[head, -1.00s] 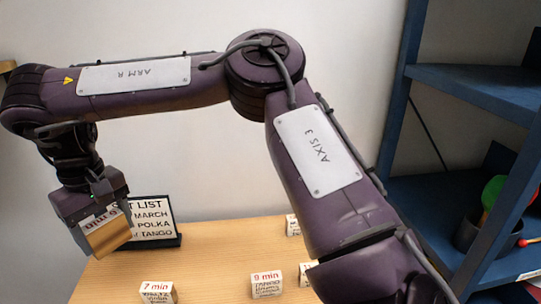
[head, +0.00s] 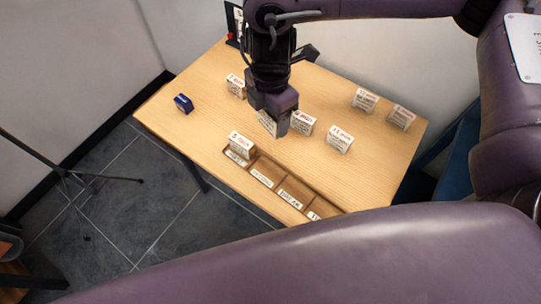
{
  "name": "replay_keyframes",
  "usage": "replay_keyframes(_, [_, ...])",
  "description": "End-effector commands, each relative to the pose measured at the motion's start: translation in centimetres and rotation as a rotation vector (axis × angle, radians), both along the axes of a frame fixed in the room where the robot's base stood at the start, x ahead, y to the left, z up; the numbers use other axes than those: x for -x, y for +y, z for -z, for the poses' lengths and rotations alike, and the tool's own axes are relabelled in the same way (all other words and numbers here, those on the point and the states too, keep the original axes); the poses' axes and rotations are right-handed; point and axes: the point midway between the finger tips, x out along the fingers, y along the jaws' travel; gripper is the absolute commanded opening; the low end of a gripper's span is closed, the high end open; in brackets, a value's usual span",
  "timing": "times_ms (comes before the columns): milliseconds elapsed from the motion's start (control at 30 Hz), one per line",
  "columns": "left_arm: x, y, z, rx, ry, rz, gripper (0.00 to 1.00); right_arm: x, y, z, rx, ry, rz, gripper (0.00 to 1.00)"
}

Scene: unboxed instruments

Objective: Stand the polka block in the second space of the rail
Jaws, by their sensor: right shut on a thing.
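My right gripper (head: 272,118) hangs over the table, pointing down, shut on a wooden block with a white label (head: 267,124). The writing on this block is too small to read, so I cannot tell if it is the polka block. The rail (head: 270,165) is a wooden tray with a row of spaces and white labels along its front edge. A block with red and black print (head: 241,146) stands in its leftmost space. The second space (head: 268,169) looks empty, and so does the one right of it. The held block is above and behind the rail. My left gripper is not in view.
Other labelled blocks stand behind the rail: one at left (head: 236,86), one beside the gripper (head: 302,123), one to its right (head: 340,139), two at the back right (head: 365,99). A small blue object (head: 183,103) lies at left. A dark sign (head: 234,24) is partly hidden.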

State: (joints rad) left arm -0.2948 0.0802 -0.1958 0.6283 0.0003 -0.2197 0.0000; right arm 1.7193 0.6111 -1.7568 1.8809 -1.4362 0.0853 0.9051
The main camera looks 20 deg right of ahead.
Motion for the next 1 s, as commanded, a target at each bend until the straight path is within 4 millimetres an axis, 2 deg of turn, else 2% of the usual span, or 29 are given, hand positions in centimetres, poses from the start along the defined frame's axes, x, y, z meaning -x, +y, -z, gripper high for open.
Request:
replay_keyframes(33, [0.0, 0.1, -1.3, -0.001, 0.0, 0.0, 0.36, 0.7, 0.4, -0.8, 0.0, 0.005, -0.086, 0.44])
replay_keyframes(133, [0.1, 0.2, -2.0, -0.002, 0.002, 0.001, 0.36, 1.4, 0.9, -0.8, 0.0, 0.003, -0.221, 0.44])
replay_keyframes(267, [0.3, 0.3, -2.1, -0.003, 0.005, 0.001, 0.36, 1.8, 1.1, -0.1, 0.0, 0.004, -0.297, 0.44])
replay_keyframes(367, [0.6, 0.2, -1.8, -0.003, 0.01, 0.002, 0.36, 1.9, 1.1, 1.9, 0.0, 0.007, -0.306, 0.44])
replay_keyframes(600, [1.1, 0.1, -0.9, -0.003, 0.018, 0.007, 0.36, 2.0, 1.1, 8.3, 0.0, 0.009, -0.302, 0.44])
replay_keyframes(733, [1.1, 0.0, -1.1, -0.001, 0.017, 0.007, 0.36, 2.0, 1.1, 11.4, 0.003, 0.007, -0.302, 0.44])
replay_keyframes(900, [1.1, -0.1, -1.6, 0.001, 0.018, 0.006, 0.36, 1.8, 1.1, 14.2, 0.003, 0.002, -0.302, 0.44])
replay_keyframes(1000, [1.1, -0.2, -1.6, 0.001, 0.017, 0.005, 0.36, 1.7, 1.1, 15.0, 0.003, 0.002, -0.303, 0.44])
